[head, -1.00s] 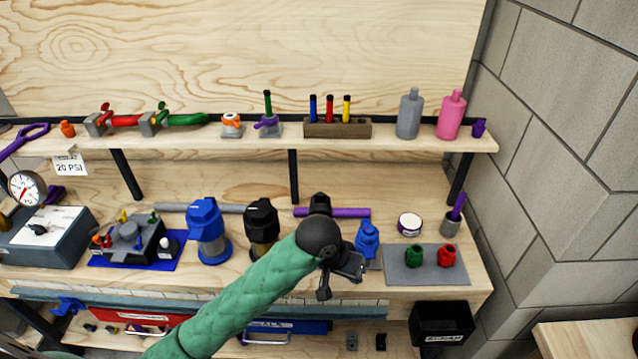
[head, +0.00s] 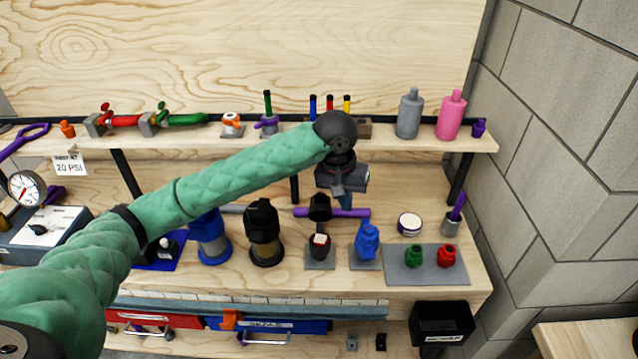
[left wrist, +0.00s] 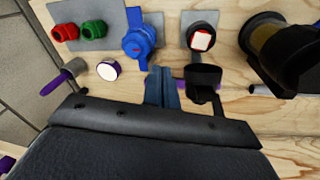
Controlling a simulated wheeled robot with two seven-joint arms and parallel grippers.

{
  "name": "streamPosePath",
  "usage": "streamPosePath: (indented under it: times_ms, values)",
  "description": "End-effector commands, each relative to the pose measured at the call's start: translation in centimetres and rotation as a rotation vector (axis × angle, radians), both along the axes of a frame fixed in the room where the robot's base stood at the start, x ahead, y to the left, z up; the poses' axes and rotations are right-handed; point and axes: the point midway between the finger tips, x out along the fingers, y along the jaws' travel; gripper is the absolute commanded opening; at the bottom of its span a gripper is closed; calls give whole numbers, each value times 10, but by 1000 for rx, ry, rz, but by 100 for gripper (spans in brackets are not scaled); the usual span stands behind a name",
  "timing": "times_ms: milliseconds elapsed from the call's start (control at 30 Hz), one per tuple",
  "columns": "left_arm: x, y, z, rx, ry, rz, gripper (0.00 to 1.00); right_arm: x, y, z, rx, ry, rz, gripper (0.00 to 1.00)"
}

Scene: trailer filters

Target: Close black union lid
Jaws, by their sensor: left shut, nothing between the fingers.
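The black union (head: 319,246) stands on a small grey plate on the bench, its red and white top showing. In the left wrist view the black union (left wrist: 202,40) is near the top. A black round piece (head: 320,207) shows just behind it, across a purple bar (head: 350,213); it looks like the lid (left wrist: 204,74) standing open, but I cannot see how it joins the union. My left gripper (head: 346,203) is shut and empty, above and slightly right of this piece. Its fingers (left wrist: 161,76) point down beside it, apart from the union.
A blue union (head: 367,241) stands just right of the black one. A black and gold filter (head: 265,235) stands to the left. A white round tin (head: 410,224) and a grey plate (head: 437,275) with green and red fittings are further right. The shelf (head: 400,143) runs behind my wrist.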

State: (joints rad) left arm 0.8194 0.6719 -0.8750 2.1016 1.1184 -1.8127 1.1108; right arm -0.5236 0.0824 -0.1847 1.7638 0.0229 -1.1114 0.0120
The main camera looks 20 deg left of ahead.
Motion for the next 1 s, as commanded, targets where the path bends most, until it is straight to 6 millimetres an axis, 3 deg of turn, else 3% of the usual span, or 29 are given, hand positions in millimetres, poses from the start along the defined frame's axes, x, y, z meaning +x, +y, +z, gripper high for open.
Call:
streamPosePath:
  times_ms: [300, 567, 767, 1000]
  values:
    - [28, 46, 61, 85, 57, 170, 0, 0, 0, 0, 0, 0, 0, 42]
    - [38, 72, 94, 122, 91, 279, 0, 0, 0, 0, 0, 0, 0, 42]
    - [39, 77, 97, 128, 99, 300, 0, -1, -1, -3, -1, 1, 0, 42]
    - [39, 78, 69, 130, 100, 300, 0, -10, -6, -28, -7, 1, 0, 42]
